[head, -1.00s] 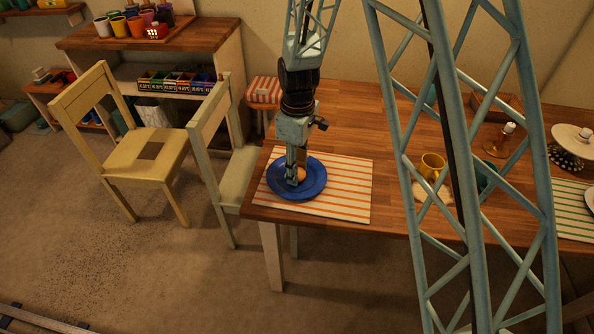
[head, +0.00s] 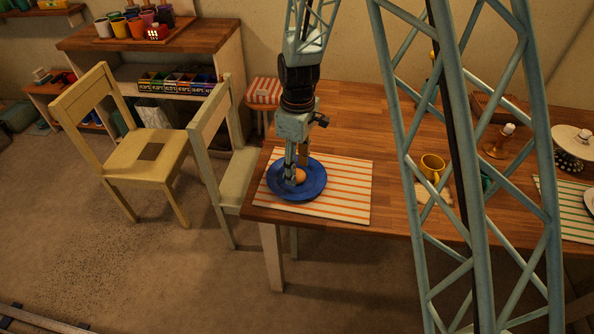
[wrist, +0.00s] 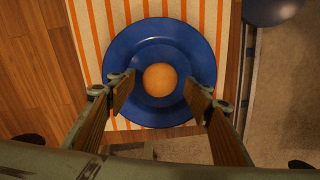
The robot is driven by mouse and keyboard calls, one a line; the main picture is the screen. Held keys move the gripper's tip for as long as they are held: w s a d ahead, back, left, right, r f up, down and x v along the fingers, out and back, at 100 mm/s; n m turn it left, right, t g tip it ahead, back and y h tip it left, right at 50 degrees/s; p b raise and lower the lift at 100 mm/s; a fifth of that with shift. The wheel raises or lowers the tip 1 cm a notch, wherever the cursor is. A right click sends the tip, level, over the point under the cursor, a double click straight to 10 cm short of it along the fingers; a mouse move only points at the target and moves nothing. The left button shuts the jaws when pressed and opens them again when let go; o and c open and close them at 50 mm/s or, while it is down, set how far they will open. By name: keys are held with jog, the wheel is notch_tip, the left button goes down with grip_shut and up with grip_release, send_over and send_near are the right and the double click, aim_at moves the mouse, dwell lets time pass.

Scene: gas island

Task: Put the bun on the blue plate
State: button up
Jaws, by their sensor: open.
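The round golden bun (head: 299,176) rests on the blue plate (head: 312,190), near its middle. In the wrist view the bun (wrist: 160,79) sits in the well of the plate (wrist: 160,31), with blue showing all round it. My gripper (wrist: 160,88) is open, one finger on each side of the bun with a gap to both, and holds nothing. In the head view my gripper (head: 296,172) is over the plate and partly hides it.
The plate stands on an orange-striped placemat (head: 345,190) at the table's left end. A yellow mug (head: 432,166) and a candle holder (head: 497,146) stand farther right. A chair (head: 225,160) stands close to the table's left edge.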

notch_tip(320, 180, up, 10)
jog(key=p, duration=0.2)
jog(key=shift+r, duration=0.25)
jog(key=shift+w, duration=0.1)
dwell(0.6)
jog(key=shift+d, duration=0.1)
